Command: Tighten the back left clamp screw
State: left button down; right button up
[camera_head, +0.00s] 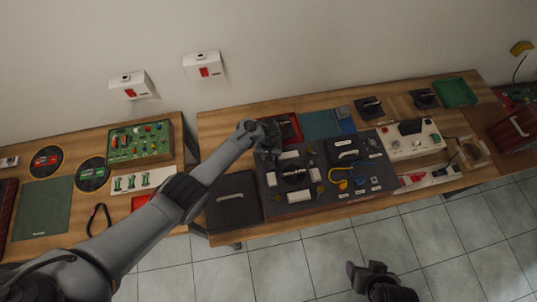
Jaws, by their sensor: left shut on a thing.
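My left arm reaches in from the lower left, and its gripper (269,155) is down at the back left corner of the dark equipment panel (335,198). The gripper is shut on the back left clamp screw there. The screw itself is hidden by the gripper and wrist. The panel lies on the right workbench and carries several light blocks, a round dark part and a yellow cable. My right gripper (366,272) is low in the picture, over the tiled floor and apart from the bench. Its jaw opening is not clear.
A dark square case (234,201) lies just left of the panel. A red tray (290,127) is close behind the left gripper. A white control box (408,142) stands right of the panel. The floor in front is clear.

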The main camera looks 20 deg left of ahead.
pick_arm(q)
jog(key=m, duration=0.4)
jog(key=shift+m, duration=0.4)
jog(key=m, duration=0.4)
jog(key=shift+m, duration=0.3)
jog(key=m, duration=0.4)
jog(key=m+b, duration=0.1)
jog(key=m, duration=0.2)
jog(key=shift+m, duration=0.9)
jog(key=c, duration=0.9)
grip_release()
